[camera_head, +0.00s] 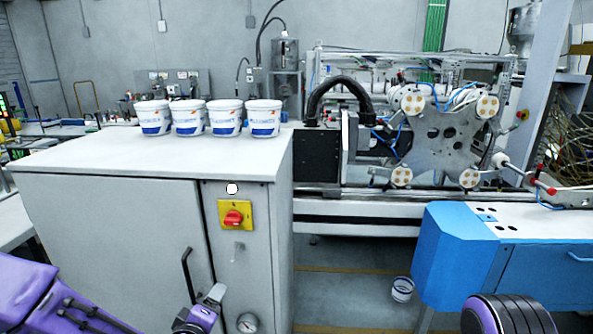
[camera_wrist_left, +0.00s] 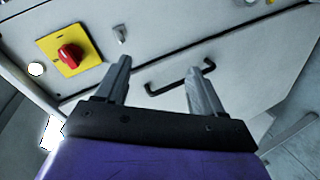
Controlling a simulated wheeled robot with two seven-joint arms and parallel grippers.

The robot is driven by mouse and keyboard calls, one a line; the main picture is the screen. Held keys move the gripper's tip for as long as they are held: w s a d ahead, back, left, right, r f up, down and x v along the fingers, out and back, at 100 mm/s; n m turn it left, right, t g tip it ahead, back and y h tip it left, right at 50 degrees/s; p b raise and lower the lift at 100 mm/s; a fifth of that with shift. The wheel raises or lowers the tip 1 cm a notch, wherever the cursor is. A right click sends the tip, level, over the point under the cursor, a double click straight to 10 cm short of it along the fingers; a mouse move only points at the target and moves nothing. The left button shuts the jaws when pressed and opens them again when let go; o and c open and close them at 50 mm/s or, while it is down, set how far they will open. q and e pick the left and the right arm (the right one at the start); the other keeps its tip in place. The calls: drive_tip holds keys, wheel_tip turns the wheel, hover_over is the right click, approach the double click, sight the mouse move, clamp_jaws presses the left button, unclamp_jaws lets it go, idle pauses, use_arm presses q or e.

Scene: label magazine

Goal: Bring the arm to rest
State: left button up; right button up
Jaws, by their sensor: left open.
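My left gripper (camera_wrist_left: 155,88) is open and empty in the left wrist view, with its two grey fingers apart and the cabinet front beyond them. In the head view the left gripper (camera_head: 207,306) shows low in the picture, in front of the cabinet (camera_head: 110,215). My purple left arm comes in from the lower left corner. It cannot be told whether the fingers touch the cabinet. My right gripper is not in view.
A black handle (camera_wrist_left: 180,79) and a red switch on a yellow plate (camera_wrist_left: 70,54) are on the cabinet front. Several white-and-blue tubs (camera_head: 225,118) stand on the cabinet top. A blue machine (camera_head: 455,245) is at right. A tub (camera_head: 402,289) is on the floor.

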use_arm(q)
drive_tip(key=s+a+f+m+g+y, duration=0.1)
drive_tip(key=s+a+f+m+g, duration=0.15)
drive_tip(key=s+f, duration=0.65)
drive_tip(key=s+a+f+m+g+y, duration=0.1)
drive_tip(key=s+a+f+m+g, duration=0.2)
drive_tip(key=s+f, duration=0.5)
drive_tip(key=s+a+f+g, duration=0.1)
drive_tip(key=s+f+g, duration=0.1)
drive_tip(key=s+f, duration=0.3)
drive_tip(key=s+a+f+g+y, duration=0.1)
drive_tip(key=s+a+f+g, duration=0.1)
drive_tip(key=s, duration=0.7)
wheel_tip(320, 180, down, 3)
drive_tip(key=shift+s+a+r+m+g, duration=0.15)
drive_tip(key=shift+s+m+g, duration=0.2)
drive_tip(key=shift+g, duration=0.4)
